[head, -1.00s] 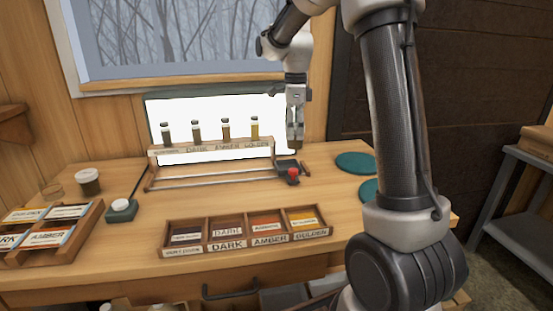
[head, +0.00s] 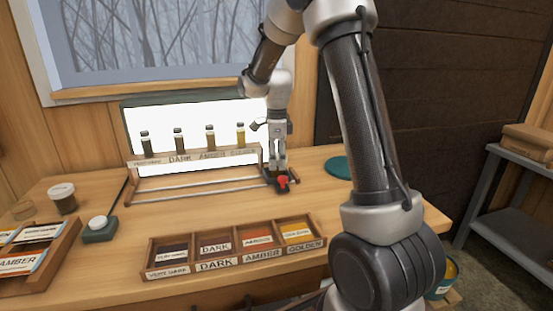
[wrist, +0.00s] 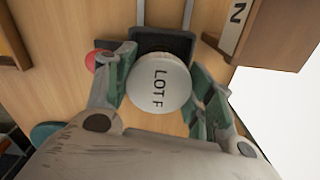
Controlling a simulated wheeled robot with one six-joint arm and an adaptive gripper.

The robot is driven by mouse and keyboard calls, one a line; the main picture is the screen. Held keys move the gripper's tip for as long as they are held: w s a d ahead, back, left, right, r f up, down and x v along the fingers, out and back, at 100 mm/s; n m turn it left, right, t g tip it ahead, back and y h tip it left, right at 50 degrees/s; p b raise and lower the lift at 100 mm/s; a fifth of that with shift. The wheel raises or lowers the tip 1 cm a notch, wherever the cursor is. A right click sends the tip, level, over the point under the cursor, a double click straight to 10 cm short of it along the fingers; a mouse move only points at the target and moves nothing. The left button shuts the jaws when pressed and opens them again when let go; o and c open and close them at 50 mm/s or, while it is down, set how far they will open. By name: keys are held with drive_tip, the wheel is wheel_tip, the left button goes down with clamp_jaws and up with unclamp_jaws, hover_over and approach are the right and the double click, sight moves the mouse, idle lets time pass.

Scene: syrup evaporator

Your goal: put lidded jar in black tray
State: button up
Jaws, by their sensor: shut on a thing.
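The lidded jar (wrist: 158,84), with a round white lid marked "LOT F", is between the two fingers of my gripper (wrist: 160,90) in the wrist view. My gripper is shut on it, and the lid hides the jar's body. The black tray (wrist: 168,42) shows just beyond the jar, and the lid covers part of its near edge. In the head view, my gripper (head: 278,168) points down at the black tray (head: 268,175), at the right end of the rails. I cannot tell whether the jar touches the tray.
A red knob (head: 283,182) is beside the tray. A rack of several sample bottles (head: 190,155) stands left of my gripper before a bright panel. A compartment box (head: 235,257) of labels lies in front. A dark jar (head: 63,200) stands at left. A teal disc (head: 338,166) lies at right.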

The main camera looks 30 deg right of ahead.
drive_tip(key=o, duration=1.2)
drive_tip(key=shift+f, duration=0.1)
drive_tip(key=shift+c, duration=0.2)
